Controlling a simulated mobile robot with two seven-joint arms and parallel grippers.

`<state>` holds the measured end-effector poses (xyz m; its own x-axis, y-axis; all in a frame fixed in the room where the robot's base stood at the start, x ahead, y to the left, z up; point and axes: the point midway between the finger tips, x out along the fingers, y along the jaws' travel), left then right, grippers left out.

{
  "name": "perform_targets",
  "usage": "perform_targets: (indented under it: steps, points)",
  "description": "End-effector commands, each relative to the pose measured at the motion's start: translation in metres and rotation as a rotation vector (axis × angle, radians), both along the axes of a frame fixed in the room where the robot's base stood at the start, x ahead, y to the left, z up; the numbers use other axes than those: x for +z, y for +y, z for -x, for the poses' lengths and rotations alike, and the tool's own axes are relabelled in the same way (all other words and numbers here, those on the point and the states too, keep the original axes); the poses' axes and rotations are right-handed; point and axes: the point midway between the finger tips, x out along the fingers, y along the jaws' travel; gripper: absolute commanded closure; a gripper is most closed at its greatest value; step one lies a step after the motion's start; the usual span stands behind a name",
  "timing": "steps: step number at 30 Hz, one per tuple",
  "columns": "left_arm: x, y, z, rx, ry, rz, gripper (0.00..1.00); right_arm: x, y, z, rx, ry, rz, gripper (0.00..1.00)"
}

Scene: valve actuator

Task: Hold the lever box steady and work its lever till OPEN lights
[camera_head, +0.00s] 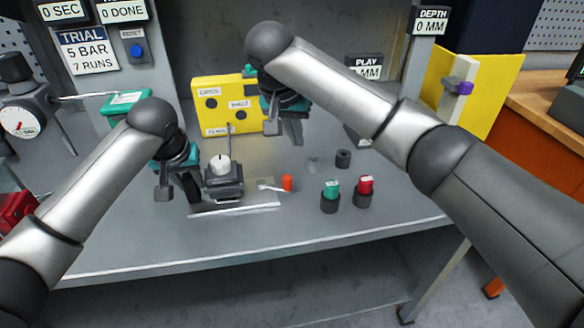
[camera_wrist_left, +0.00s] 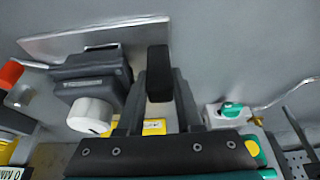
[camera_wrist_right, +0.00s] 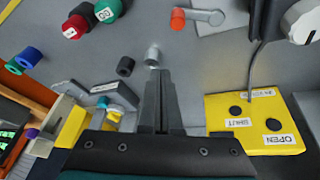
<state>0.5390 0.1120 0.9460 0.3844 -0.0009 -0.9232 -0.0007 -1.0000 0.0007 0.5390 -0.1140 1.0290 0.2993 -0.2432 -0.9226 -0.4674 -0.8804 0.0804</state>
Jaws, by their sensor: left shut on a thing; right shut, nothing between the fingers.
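The lever box (camera_head: 224,183) is a dark block with a white cylinder on top; it also shows in the left wrist view (camera_wrist_left: 90,75). A short lever with an orange knob (camera_head: 287,183) lies to its right; the knob shows in the right wrist view (camera_wrist_right: 178,21). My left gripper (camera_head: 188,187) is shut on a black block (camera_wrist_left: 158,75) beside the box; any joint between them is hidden. My right gripper (camera_head: 296,138) is shut and empty, above and behind the knob. The yellow panel (camera_head: 221,88) has OPEN and SHUT labels; its visible lamps look dark.
A metal strip (camera_head: 236,208) lies in front of the box. Green (camera_head: 331,189) and red (camera_head: 365,186) capped pieces stand in dark holders to the right. A dark ring (camera_head: 343,158) and small grey cylinder stand behind them. A cable runs up towards the panel.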

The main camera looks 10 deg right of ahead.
Motion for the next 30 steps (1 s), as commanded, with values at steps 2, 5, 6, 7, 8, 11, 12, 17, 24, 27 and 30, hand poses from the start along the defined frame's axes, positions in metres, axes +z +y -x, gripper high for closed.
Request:
perform_targets:
  steps: [2,5,6,7,8,11,12,17,24,27,30]
  points:
    - [-0.005,0.004,0.002,0.007,0.011,-0.008,1.00,0.005,0.002,-0.001,-0.087,-0.003,-0.038,1.00]
    - [-0.005,0.004,0.002,0.007,0.011,-0.008,1.00,0.009,0.003,-0.002,-0.167,-0.003,-0.072,1.00]
    - [-0.005,0.004,0.002,0.007,0.011,-0.008,1.00,0.010,0.004,-0.002,-0.190,-0.003,-0.081,1.00]
    - [-0.005,0.004,0.002,0.007,0.011,-0.008,1.00,0.011,0.004,-0.002,-0.203,-0.004,-0.086,1.00]
    - [-0.005,0.004,0.002,0.007,0.011,-0.008,1.00,0.011,0.004,-0.002,-0.214,-0.004,-0.090,1.00]
    - [-0.005,0.004,0.002,0.007,0.011,-0.008,1.00,0.008,0.003,-0.003,-0.233,-0.003,-0.097,1.00]
    - [-0.005,0.004,0.002,0.007,0.011,-0.008,1.00,0.004,0.002,-0.004,-0.236,-0.002,-0.096,1.00]
    - [-0.005,0.004,0.002,0.007,0.011,-0.008,1.00,-0.021,-0.004,-0.009,-0.236,0.000,-0.094,1.00]
    - [-0.005,0.003,0.002,0.007,0.011,-0.008,1.00,-0.071,-0.015,-0.022,-0.235,0.000,-0.094,1.00]
    - [-0.005,0.003,0.002,0.007,0.011,-0.008,1.00,-0.085,-0.016,-0.025,-0.230,-0.005,-0.096,1.00]
    - [-0.005,0.003,0.002,0.007,0.011,-0.008,1.00,-0.083,-0.007,-0.015,-0.226,-0.006,-0.097,1.00]
